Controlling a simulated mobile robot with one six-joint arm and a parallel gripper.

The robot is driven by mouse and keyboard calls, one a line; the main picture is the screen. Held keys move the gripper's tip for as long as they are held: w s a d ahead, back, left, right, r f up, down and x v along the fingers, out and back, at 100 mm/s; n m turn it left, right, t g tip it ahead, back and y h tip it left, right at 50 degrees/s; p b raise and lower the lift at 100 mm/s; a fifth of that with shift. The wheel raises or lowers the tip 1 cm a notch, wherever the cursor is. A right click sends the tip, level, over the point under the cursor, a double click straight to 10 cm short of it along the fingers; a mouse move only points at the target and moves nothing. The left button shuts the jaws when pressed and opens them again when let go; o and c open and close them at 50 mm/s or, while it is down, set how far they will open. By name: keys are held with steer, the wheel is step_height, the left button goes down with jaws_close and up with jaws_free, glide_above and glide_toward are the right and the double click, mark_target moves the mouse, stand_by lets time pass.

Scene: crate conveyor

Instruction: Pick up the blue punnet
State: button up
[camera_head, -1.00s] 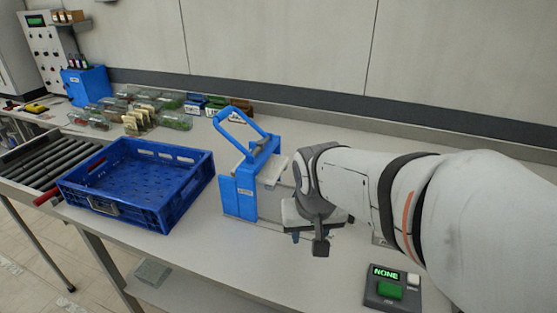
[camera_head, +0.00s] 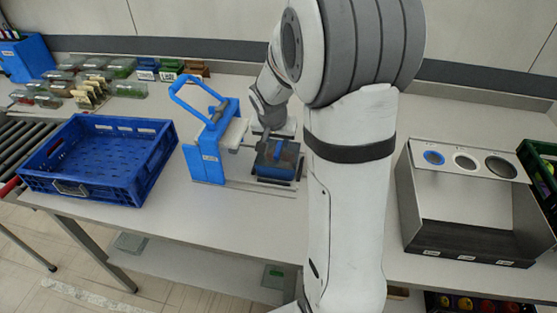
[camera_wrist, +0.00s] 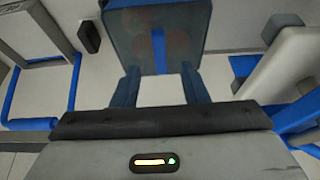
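The blue punnet (camera_head: 277,172) has a blue body and a dark see-through top. It sits at the right end of the blue and grey sealing press (camera_head: 205,160). In the wrist view the punnet (camera_wrist: 157,50) lies straight ahead, with a blue strip on its top and blurred reddish contents. My gripper (camera_wrist: 160,86) has two blue fingers spread apart, with pale surface showing between them. The fingertips are close to the near edge of the punnet; I cannot tell if they touch it. In the head view my gripper (camera_head: 264,142) is beside the punnet, with its fingertips hard to make out.
A blue crate (camera_head: 145,177) stands empty at the left, next to the roller conveyor. Filled punnets and packets stand at the back left. A grey bin with three round holes (camera_head: 468,160) stands at the right, beside a green crate (camera_head: 545,160). The press's raised handle stands close to my gripper.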

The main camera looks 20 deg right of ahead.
mark_target(278, 149)
steer(key=shift+x, duration=1.95)
steer(key=shift+s+a, duration=0.1)
steer(key=shift+c, duration=0.2)
jaws_close()
